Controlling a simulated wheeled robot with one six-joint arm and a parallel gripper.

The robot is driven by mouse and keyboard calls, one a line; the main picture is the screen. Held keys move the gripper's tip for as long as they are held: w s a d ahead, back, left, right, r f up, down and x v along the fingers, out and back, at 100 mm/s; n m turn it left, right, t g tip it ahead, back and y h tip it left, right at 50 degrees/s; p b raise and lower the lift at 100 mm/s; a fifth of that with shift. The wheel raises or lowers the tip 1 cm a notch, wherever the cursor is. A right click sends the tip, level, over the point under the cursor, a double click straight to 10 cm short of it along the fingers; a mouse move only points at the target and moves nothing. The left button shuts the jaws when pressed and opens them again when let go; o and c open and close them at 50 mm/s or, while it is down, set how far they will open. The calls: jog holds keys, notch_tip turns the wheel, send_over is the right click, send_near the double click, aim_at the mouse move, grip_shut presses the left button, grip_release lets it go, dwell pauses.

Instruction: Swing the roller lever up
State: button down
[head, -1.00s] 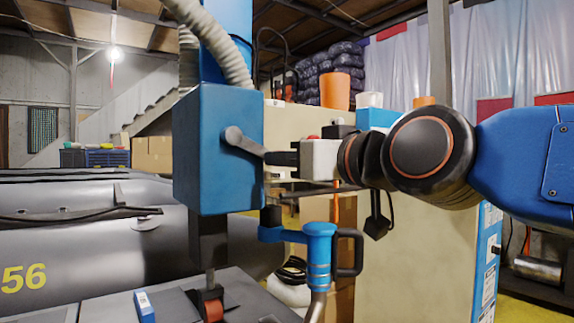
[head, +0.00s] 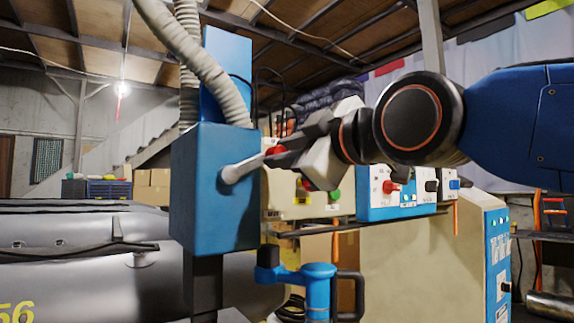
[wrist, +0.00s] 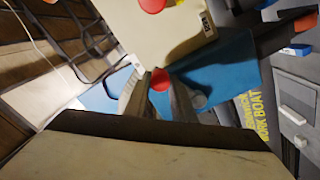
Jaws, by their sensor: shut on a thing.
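The roller lever (head: 243,168) is a grey arm on the side of a blue box (head: 208,200). It slants up to the right from its round pivot. Its red end knob (head: 274,150) is at my gripper (head: 285,146), which is shut on it and tilted. In the wrist view the red knob (wrist: 159,80) sits between the two grey fingers of my gripper (wrist: 160,92). The blue box (wrist: 215,72) lies behind them there. Part of the lever is hidden by the fingers.
A beige machine cabinet (head: 400,270) with a blue switch panel (head: 375,205) stands behind my gripper. A blue handle piece (head: 318,285) is below the box. Ribbed hoses (head: 190,50) rise above it. A grey inflatable boat (head: 90,260) lies at left.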

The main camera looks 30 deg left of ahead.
jog(key=shift+s+a+r+n, duration=0.2)
jog(key=shift+s+r+n, duration=0.15)
jog(key=shift+r+n, duration=0.4)
jog(key=shift+n, duration=0.25)
jog(key=c, duration=1.5)
grip_release()
jog(key=v, duration=1.7)
jog(key=shift+s+d+f, duration=0.1)
jog(key=shift+s+d, duration=0.05)
jog(key=shift+d, duration=0.05)
